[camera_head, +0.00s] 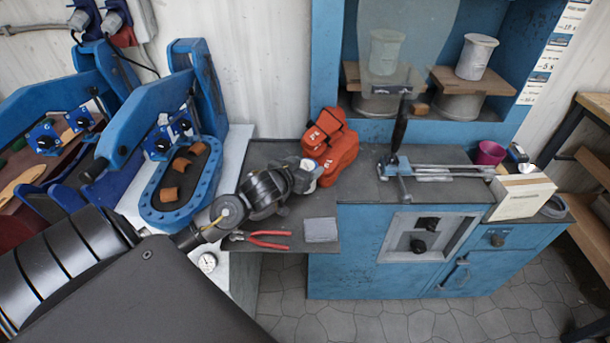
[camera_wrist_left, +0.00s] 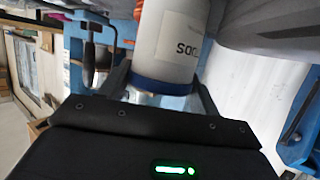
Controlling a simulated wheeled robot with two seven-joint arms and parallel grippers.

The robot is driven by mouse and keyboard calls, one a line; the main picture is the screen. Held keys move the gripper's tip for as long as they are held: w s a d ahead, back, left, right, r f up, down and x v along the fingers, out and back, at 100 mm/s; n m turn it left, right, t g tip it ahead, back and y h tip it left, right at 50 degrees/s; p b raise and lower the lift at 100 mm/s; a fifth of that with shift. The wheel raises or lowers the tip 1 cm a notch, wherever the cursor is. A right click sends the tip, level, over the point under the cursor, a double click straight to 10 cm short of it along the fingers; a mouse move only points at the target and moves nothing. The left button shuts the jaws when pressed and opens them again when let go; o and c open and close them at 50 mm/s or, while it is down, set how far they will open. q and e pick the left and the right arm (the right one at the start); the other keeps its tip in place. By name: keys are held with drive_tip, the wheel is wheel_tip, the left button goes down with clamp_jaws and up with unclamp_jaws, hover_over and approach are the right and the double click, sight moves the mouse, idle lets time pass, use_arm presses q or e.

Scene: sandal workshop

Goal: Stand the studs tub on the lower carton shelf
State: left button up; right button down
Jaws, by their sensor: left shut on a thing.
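My left gripper (camera_head: 303,172) is above the dark bench top at the middle of the head view, beside the orange bag. It is shut on a white tub (camera_wrist_left: 178,45) with a blue band and dark lettering, seen upside down and only partly readable in the left wrist view. The fingers are on either side of the tub's banded end. In the head view the tub is mostly hidden by my wrist. A rack with wooden shelves (camera_head: 598,170) is cut off at the right edge; I cannot tell if it is the carton shelf. My right gripper is not in view.
An orange bag (camera_head: 330,147), red pliers (camera_head: 265,239) and a grey block (camera_head: 320,230) are on the bench. A clamp tool (camera_head: 432,171), pink cup (camera_head: 490,152) and pale carton (camera_head: 521,197) stand to the right. Blue presses (camera_head: 187,90) rise at left. Tiled floor is clear in front.

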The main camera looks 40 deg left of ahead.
use_arm(q)
drive_tip(key=shift+f, duration=1.4)
drive_tip(key=shift+f, duration=0.2)
drive_tip(key=o, duration=1.1)
drive_tip(key=shift+s, duration=0.1)
